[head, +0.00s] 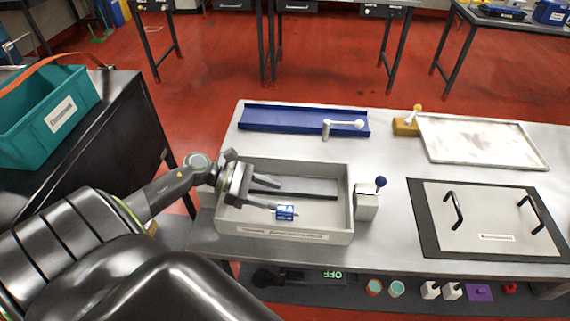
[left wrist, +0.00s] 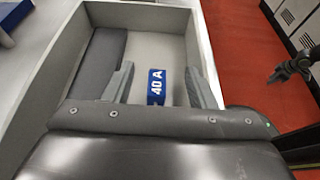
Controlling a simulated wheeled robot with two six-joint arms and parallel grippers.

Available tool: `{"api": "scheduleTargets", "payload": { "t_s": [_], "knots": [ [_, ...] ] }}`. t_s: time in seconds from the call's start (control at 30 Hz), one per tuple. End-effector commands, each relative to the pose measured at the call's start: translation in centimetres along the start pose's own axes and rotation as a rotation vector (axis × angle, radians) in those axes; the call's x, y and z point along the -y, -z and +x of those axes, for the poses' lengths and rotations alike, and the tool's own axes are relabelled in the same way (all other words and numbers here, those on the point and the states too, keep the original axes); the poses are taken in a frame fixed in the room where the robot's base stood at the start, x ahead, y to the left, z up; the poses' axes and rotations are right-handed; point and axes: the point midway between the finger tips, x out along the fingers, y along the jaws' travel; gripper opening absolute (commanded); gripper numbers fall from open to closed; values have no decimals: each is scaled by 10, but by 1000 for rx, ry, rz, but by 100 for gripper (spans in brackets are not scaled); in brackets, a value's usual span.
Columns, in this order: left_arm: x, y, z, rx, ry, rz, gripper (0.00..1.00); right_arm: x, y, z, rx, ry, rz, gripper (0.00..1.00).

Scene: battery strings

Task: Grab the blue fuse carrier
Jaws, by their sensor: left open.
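The blue fuse carrier (head: 286,212) is a small blue block inside the grey open tray (head: 342,231), near its front wall. In the left wrist view the carrier (left wrist: 156,87) shows a white "40 A" label. My left gripper (head: 276,194) reaches into the tray from the left, open. In the left wrist view my left gripper (left wrist: 161,72) has one finger on each side of the carrier, with a visible gap on both sides. The carrier's lower end is partly hidden by the gripper body. My right gripper is not in view.
A blue channel (head: 280,119) lies behind the tray. A grey block with a blue-knobbed lever (head: 367,202) stands right of the tray. A handled panel (head: 480,215) and a whitish framed tray (head: 483,140) are farther right. A teal crate (head: 45,115) stands at left.

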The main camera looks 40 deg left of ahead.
Motion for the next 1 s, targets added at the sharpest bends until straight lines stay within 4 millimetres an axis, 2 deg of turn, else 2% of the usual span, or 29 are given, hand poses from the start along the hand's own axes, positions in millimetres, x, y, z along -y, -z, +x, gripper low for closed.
{"api": "scheduleTargets", "payload": {
  "t_s": [0.03, 0.23, 0.3, 0.53, 0.8, 1.0],
  "knots": [
    [0, 15, 7, 1, -1, -1, 51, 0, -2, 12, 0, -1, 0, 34],
    [0, 44, 19, 2, 0, -2, 51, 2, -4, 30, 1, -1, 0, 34],
    [0, 37, 25, 6, -1, 1, 51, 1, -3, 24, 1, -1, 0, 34],
    [0, 37, 38, 5, -1, -2, 51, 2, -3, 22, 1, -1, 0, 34],
    [0, 37, 78, 6, -1, -2, 51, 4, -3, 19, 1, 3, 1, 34],
    [0, 37, 92, 3, -1, -1, 51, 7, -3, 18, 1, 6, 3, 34]
  ]
}}
